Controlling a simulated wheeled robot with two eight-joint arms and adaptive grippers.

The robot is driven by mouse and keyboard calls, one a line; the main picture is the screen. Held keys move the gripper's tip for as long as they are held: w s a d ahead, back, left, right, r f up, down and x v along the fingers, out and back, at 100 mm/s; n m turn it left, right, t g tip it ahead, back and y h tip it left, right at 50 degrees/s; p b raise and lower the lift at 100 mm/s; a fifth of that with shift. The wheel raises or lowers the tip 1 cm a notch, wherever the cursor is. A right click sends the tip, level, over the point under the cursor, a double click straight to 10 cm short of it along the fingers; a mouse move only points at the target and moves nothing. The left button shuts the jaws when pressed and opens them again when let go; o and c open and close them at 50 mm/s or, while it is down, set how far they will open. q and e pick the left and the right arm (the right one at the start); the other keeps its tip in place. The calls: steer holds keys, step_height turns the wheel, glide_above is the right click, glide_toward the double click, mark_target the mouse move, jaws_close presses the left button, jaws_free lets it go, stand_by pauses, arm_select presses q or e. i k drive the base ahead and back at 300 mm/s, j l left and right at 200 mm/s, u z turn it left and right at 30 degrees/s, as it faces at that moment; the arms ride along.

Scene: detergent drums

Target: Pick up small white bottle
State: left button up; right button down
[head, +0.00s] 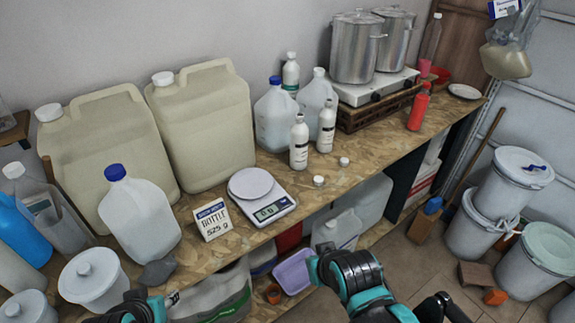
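Two small white bottles with dark labels stand upright side by side on the wooden counter, one at the front left (299,145) and one just to its right (326,128). A third small white bottle (291,75) with a teal band stands further back by the wall, its lower part hidden by a jug. My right gripper (319,266) is below and in front of the counter edge, well apart from the bottles. My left gripper (170,299) is low at the bottom left, partly cut off. The fingers are too small to read on both.
A white scale (251,184) and a sign reading "BOTTLE 525 g" (212,218) stand left of the bottles. Large beige canisters (203,125) line the wall. Small white caps (318,181) lie before the bottles. A red bottle (418,108) and steel pots (356,48) are right.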

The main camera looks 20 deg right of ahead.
mark_target(299, 131)
steer(key=u, duration=0.6)
steer(key=l+u, duration=0.75)
steer(key=l, duration=0.15)
steer(key=k+l+u, duration=0.15)
steer(key=l+u, duration=0.2)
steer(key=l, duration=0.1)
